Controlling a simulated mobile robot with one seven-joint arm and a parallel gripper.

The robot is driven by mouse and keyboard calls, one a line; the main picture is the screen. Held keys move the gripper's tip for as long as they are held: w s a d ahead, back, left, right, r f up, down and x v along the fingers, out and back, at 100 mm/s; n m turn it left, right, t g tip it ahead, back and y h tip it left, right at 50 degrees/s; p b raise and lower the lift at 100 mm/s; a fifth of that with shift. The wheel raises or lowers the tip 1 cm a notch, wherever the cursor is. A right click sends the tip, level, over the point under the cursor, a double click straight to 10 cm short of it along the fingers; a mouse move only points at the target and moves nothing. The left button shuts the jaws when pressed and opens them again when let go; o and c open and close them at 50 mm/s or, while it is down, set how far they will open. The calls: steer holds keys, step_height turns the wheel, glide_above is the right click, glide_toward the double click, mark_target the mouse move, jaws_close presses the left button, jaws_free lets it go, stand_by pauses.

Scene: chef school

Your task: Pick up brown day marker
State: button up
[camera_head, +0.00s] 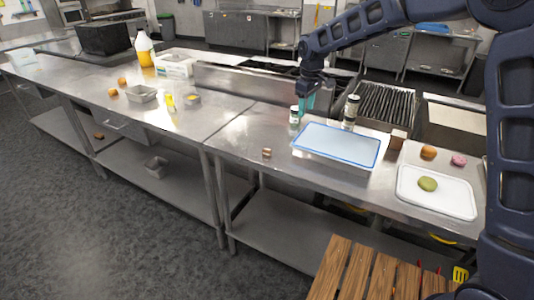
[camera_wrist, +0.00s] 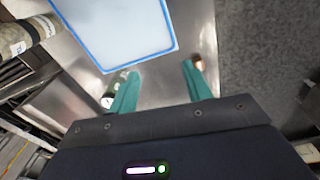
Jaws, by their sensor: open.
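A small brown block with a pale part (camera_head: 267,153), which looks like the brown day marker, lies on the steel counter near its front edge. In the wrist view a small brown thing (camera_wrist: 200,62), likely the same one, shows by the tip of the right finger, partly covered by it. My gripper (camera_head: 306,108) points down over the back of the counter, behind and to the right of the block. Its two green fingers are apart with nothing between them in the wrist view (camera_wrist: 159,72).
A blue-rimmed container (camera_head: 337,144) stands right of the block. A small jar (camera_head: 294,115) is close by my fingers and a taller jar (camera_head: 350,112) stands behind the container. A white board (camera_head: 436,192) with a green round item is at right. Counter left of the block is clear.

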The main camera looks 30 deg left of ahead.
steer(key=s+a+f+n, duration=0.2)
steer(key=s+a+f, duration=0.2)
steer(key=a, duration=0.2)
steer(key=s+a+f+n, duration=0.1)
steer(key=s+a+f, duration=0.25)
steer(key=a, duration=0.35)
glide_above(267, 149)
steer(key=shift+g+h, duration=0.3)
steer(key=f, duration=0.6)
steer(key=shift+s+a, duration=0.1)
steer(key=shift+s, duration=0.25)
steer(key=shift+w+f, duration=0.15)
steer(key=shift+f, duration=1.15)
steer(key=shift+w+f, duration=0.1)
steer(key=shift+f, duration=1.2)
steer(key=c, duration=1.1)
